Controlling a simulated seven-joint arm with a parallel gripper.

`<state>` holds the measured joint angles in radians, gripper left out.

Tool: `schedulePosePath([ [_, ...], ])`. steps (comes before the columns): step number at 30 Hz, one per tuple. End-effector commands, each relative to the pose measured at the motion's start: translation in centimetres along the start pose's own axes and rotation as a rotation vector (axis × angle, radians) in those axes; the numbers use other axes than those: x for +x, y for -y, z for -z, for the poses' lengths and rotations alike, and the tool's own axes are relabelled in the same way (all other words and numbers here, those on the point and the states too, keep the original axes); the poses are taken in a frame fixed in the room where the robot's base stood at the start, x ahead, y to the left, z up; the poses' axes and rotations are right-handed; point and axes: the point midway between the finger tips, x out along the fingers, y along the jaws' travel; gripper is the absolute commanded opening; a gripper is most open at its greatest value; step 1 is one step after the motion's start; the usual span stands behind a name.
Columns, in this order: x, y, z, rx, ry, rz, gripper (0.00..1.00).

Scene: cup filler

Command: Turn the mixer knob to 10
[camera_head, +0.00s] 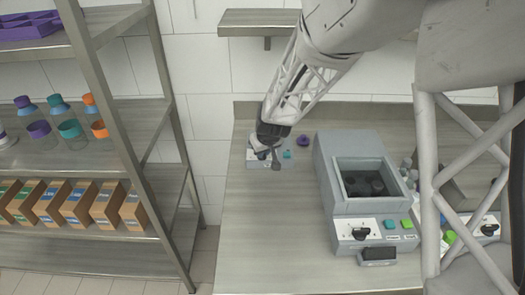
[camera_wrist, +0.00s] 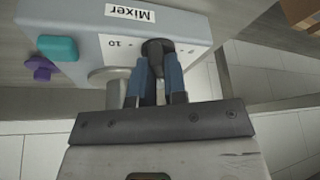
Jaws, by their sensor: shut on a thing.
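The mixer (camera_wrist: 60,15) is a grey box with a "Mixer" label, a white dial plate and a teal button (camera_wrist: 58,48). In the head view the mixer (camera_head: 256,163) sits at the back left of the counter. Its black knob (camera_wrist: 157,47) is between the fingers of my gripper (camera_wrist: 160,72), which is shut on it. The number 10 shows on the plate to the left of the knob. The knob's pointer and the other dial marks are mostly hidden by the fingers. My gripper (camera_head: 266,150) also shows at the mixer in the head view.
A larger grey machine (camera_head: 330,185) with an open well and its own black knob (camera_head: 359,234) stands right of the mixer. A purple piece (camera_head: 302,141) lies behind. The front left counter (camera_head: 270,245) is clear.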

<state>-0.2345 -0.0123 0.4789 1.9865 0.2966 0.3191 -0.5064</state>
Motion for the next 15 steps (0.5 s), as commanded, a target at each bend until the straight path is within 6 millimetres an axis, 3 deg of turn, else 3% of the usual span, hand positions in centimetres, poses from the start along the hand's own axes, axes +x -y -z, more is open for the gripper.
schedulePosePath([
  [15, -0.02, 0.13, 0.02, 0.211, 0.0, -0.089, 0.0],
])
